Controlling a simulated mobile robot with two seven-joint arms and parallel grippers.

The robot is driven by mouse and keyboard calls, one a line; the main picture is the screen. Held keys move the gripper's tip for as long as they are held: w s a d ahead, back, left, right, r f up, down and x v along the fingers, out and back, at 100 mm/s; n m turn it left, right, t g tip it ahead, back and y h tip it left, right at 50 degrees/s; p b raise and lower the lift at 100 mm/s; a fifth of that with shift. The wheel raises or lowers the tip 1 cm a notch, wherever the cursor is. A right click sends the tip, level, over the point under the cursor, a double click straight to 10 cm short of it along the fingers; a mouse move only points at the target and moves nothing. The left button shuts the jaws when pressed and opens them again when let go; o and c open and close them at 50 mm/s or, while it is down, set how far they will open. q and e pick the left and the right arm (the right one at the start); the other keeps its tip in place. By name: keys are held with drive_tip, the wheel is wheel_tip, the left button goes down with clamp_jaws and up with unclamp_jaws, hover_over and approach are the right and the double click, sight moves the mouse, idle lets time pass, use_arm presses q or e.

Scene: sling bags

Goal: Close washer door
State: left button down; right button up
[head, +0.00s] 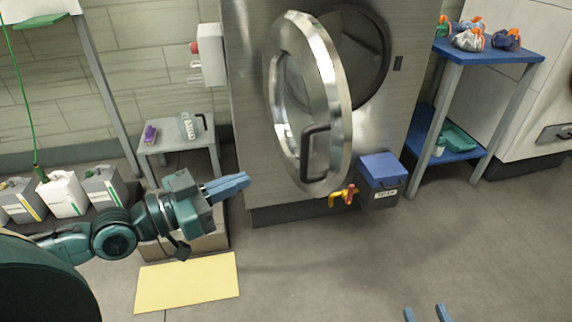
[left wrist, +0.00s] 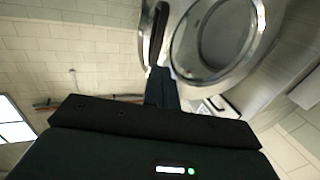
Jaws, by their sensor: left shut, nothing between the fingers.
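The washer (head: 250,60) is a large steel machine with a dark round opening (head: 352,55). Its round metal-rimmed door (head: 338,95) with a glass middle stands swung open toward me. A dark bar handle (head: 306,155) is on the door's lower front. My left gripper (head: 244,180) is shut and empty, left of the door and apart from it. In the left wrist view the door (left wrist: 258,25) and handle (left wrist: 147,45) show beyond the gripper fingers (left wrist: 160,85). My right gripper (head: 425,314) shows only two separated blue fingertips at the bottom edge.
A blue-lidded box (head: 381,170) and a yellow-red valve (head: 343,195) sit low beside the door. A blue shelf (head: 490,55) holding sling bags stands right. A small grey table (head: 170,140), canisters (head: 63,195) and a yellow mat (head: 187,282) are left. Open floor lies in front.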

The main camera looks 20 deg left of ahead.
sight(301, 157)
use_arm(q)
drive_tip(key=p+x, duration=0.2)
drive_tip(key=x, duration=0.6)
drive_tip(key=shift+w+d+r, duration=0.15)
drive_tip(key=shift+d, duration=0.15)
drive_tip(key=shift+x, duration=0.95)
use_arm(e)
drive_tip(key=shift+s+d+r+m+g+h, duration=0.15)
drive_tip(key=shift+d+m+g+h, duration=0.15)
drive_tip(key=shift+g, duration=0.3)
